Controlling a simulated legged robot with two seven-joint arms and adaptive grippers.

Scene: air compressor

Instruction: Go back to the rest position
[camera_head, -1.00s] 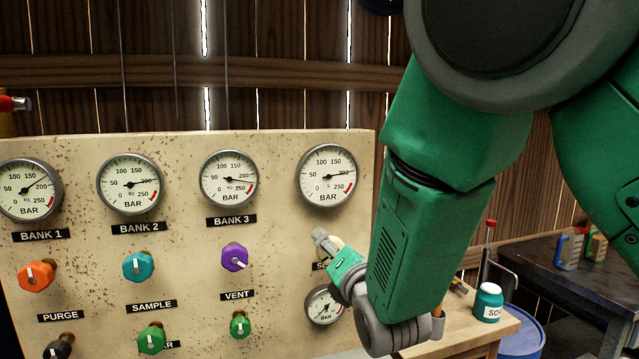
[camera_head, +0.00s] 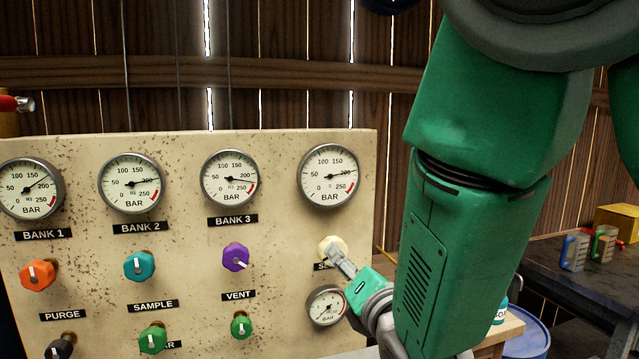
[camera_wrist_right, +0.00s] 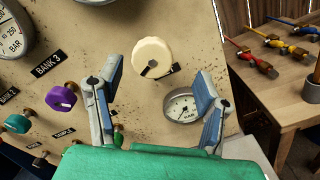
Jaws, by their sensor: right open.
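My right gripper (camera_head: 342,262) is in front of the right side of the compressor panel (camera_head: 290,270). In the right wrist view its two fingers (camera_wrist_right: 158,85) are spread apart with nothing between them. A cream knob (camera_wrist_right: 152,57) is on the panel just beyond the fingers and apart from them in that view. In the head view the gripper overlaps the lower part of the cream knob (camera_head: 330,243) and hides some of the label under it. My left gripper is not in view.
The panel carries several gauges (camera_head: 130,183) and coloured knobs, including a purple knob (camera_head: 236,257) and a teal knob (camera_head: 139,266). A small gauge (camera_wrist_right: 181,107) sits behind the right finger in the wrist view. A wooden table (camera_wrist_right: 262,75) with several coloured-handled tools stands to the right.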

